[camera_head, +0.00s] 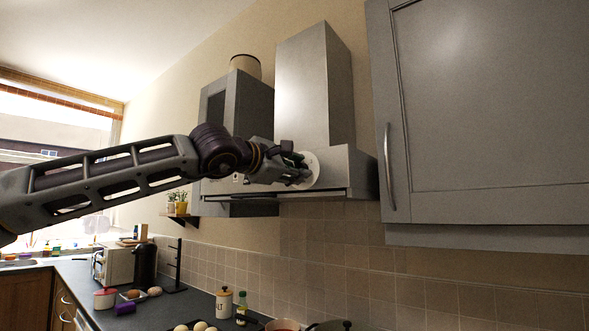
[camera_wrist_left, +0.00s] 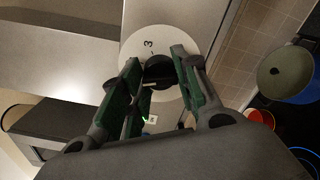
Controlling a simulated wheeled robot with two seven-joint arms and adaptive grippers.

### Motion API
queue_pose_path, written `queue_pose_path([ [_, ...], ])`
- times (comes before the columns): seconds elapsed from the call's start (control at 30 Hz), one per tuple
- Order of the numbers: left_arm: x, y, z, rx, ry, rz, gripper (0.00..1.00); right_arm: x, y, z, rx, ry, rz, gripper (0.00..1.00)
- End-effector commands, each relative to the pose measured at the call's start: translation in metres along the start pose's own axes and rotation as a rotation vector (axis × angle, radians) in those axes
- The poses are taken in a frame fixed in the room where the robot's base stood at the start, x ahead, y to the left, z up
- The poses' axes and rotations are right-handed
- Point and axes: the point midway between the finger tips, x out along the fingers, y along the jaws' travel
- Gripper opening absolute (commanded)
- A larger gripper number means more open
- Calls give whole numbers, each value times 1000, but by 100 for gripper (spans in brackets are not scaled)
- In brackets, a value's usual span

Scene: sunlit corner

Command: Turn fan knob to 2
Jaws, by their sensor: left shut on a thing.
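The fan knob (camera_wrist_left: 158,70) is dark and sits at the centre of a round pale dial plate (camera_wrist_left: 136,40) on the front of the grey range hood (camera_head: 312,90). A "3" is readable on the plate in the left wrist view; the knob's exact pointing direction is hard to tell. In the head view the dial plate (camera_head: 313,168) shows partly behind my gripper, and the knob is hidden. My left gripper (camera_head: 298,172) is at the hood's front. In the left wrist view its green-lined fingers (camera_wrist_left: 159,68) are on either side of the knob, shut on it. My right gripper is out of view.
A grey wall cabinet (camera_head: 490,100) with a long handle is right of the hood. A smaller cabinet (camera_head: 240,105) is to its left. Below are a salt jar (camera_head: 224,302), a bottle (camera_head: 241,308) and pans at the hob. Open air lies between hood and counter.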

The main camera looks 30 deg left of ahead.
Motion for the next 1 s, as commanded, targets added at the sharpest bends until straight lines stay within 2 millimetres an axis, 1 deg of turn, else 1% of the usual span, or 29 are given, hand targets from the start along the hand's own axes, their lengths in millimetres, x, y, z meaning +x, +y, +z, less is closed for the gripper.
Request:
queue_pose_path([
  [0.2, 0, 0, 0, 173, 0, -1, 7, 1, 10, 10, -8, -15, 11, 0],
  [0.5, 0, 0, 0, 386, 1, -1, 7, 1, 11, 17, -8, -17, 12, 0],
  [0.73, 0, -1, 0, 483, 1, -2, 7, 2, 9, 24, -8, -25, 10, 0],
  [0.83, 0, -1, 0, 504, 0, -2, 7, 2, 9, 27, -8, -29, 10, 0],
  [1.0, 0, -1, 0, 519, 0, -2, 7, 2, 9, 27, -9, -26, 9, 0],
])
